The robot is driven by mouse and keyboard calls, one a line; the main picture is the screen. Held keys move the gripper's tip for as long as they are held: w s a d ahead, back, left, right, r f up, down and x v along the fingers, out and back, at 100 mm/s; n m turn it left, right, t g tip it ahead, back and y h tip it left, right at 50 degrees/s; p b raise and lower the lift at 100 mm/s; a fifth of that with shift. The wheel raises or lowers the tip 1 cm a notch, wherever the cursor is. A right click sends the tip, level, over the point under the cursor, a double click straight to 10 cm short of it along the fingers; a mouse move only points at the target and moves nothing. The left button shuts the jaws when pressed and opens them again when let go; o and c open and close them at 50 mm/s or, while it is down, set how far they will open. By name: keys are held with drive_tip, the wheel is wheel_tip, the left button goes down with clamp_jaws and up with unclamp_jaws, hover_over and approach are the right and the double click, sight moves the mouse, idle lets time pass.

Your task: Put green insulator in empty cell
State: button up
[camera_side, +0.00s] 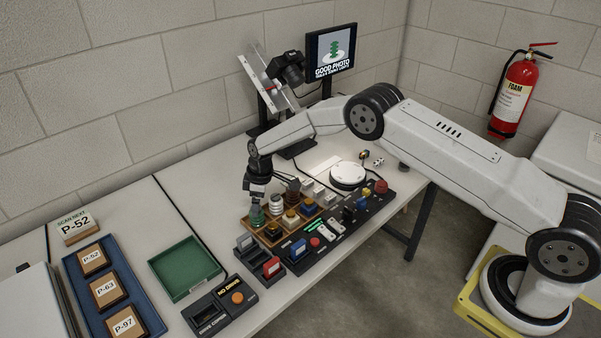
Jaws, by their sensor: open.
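The green insulator (257,217) is at the left back corner of the brown divided tray (270,242). My gripper (256,200) is directly above it, pointing down, with its jaws open around or just over the insulator's top; I cannot tell which. I cannot tell whether the insulator rests fully in a cell. White (276,204), brown (293,191) and other insulators stand in the tray. The cells are too small and crowded here to make out which one is empty.
Dark control boxes with coloured buttons (297,250) line the tray's front. A white round turntable (347,175) is behind right. A green empty tray (184,268) and a blue tray with labelled blocks (72,268) are at left. A camera stand (265,95) and monitor (331,50) stand behind.

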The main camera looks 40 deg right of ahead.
sight(263, 212)
wheel_tip(263, 212, up, 8)
drive_tip(key=shift+s+d+f, duration=0.25)
drive_tip(key=shift+s+d, duration=0.15)
drive_tip(key=shift+d, duration=0.05)
idle(0.4)
drive_tip(key=shift+r, duration=0.1)
drive_tip(key=s+d+r+m, duration=0.2)
drive_tip(key=s+r, duration=0.2)
drive_tip(key=s, duration=0.3)
drive_tip(key=s+d+r+m, duration=0.2)
drive_tip(key=s+r+m, duration=0.15)
drive_tip(key=s, duration=0.35)
drive_tip(key=s+d+r+m+t+h, duration=0.1)
drive_tip(key=s+r+m, duration=0.1)
drive_tip(key=s, duration=1.6)
drive_tip(key=shift+s+d+r+m, duration=0.2)
drive_tip(key=shift+d+m, duration=0.1)
drive_tip(key=shift+m, duration=0.45)
